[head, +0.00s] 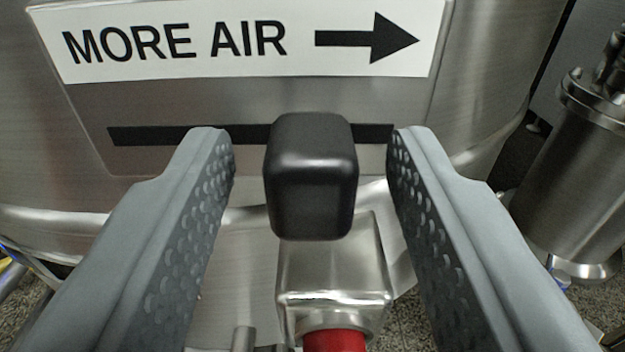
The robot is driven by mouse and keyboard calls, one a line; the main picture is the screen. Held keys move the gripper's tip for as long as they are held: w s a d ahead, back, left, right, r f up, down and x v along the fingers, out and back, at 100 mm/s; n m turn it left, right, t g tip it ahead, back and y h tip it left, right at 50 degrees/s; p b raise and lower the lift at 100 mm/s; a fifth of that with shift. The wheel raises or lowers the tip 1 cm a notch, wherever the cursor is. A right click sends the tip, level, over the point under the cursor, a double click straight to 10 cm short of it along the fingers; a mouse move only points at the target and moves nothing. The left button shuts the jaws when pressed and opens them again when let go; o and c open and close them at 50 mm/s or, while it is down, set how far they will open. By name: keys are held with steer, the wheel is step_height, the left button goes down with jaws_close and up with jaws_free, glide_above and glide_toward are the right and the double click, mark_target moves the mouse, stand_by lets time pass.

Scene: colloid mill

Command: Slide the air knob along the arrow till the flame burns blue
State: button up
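The air knob (311,178) is a black rounded block standing out from a dark horizontal slot (150,134) in a metal panel. It sits right of the slot's middle, with a short stretch of slot to its right. A white label (250,40) above reads MORE AIR, with a black arrow pointing right. My gripper (311,140) is open, its grey fingers on either side of the knob with a visible gap on each side. No flame is in view.
Below the knob is a shiny metal block (335,265) with a red part (336,340) under it. A steel cylinder (585,170) stands at the right. Speckled floor (400,325) shows below.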

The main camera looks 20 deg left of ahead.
steer(key=v, duration=1.7)
steer(key=shift+s, duration=0.2)
steer(key=shift+d, duration=0.1)
